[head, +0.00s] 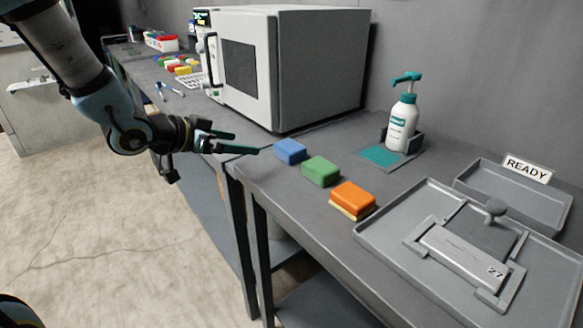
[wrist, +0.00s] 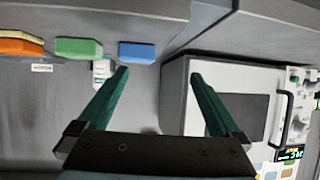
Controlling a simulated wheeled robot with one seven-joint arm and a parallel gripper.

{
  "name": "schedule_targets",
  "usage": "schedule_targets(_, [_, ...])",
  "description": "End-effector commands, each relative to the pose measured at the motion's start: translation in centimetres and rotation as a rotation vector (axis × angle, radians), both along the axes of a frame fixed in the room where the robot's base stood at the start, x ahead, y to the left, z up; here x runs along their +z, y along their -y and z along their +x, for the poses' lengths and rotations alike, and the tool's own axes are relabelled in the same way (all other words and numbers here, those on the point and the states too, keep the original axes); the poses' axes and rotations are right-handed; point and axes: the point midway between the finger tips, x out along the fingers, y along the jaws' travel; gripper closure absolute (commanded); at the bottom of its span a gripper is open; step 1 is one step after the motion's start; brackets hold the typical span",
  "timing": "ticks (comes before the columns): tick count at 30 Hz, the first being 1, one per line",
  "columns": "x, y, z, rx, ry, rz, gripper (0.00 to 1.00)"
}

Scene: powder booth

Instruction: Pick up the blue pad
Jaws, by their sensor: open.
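The blue pad (head: 290,151) lies on the grey bench, leftmost in a row with a green pad (head: 321,171) and an orange pad (head: 353,197). In the wrist view the blue pad (wrist: 136,52) shows just beyond the left fingertip. My gripper (head: 246,143) is at the bench's front edge, left of the blue pad and apart from it. In the wrist view my gripper (wrist: 160,74) has its two green fingers spread wide, with nothing between them.
A large white oven-like box (head: 300,65) stands behind and left of the pads. A pump bottle (head: 403,118) stands behind them. A grey tray (head: 385,232) with a metal fixture (head: 460,256) lies to the right, before a READY tray (head: 510,190).

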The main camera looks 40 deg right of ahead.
Motion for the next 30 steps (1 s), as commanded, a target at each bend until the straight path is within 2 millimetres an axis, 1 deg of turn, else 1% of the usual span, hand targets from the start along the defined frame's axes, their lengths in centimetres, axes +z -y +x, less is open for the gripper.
schedule_targets(1, [-0.3,1.1,-1.3,-0.052,-0.009,-0.037,0.0])
schedule_targets(3, [-0.1,2.0,-2.6,-0.101,-0.017,-0.071,0.0])
schedule_targets(6, [-0.2,3.4,-3.4,-0.129,-0.022,-0.092,0.0])
schedule_targets(12, [-1.3,6.2,-3.5,-0.128,-0.021,-0.09,0.0])
schedule_targets(20, [-2.1,7.9,-3.5,-0.124,-0.022,-0.089,0.0])
schedule_targets(27, [-3.7,10.8,-3.8,-0.123,-0.021,-0.088,0.0])
schedule_targets(30, [-4.1,11.7,-3.8,-0.122,-0.02,-0.088,0.0])
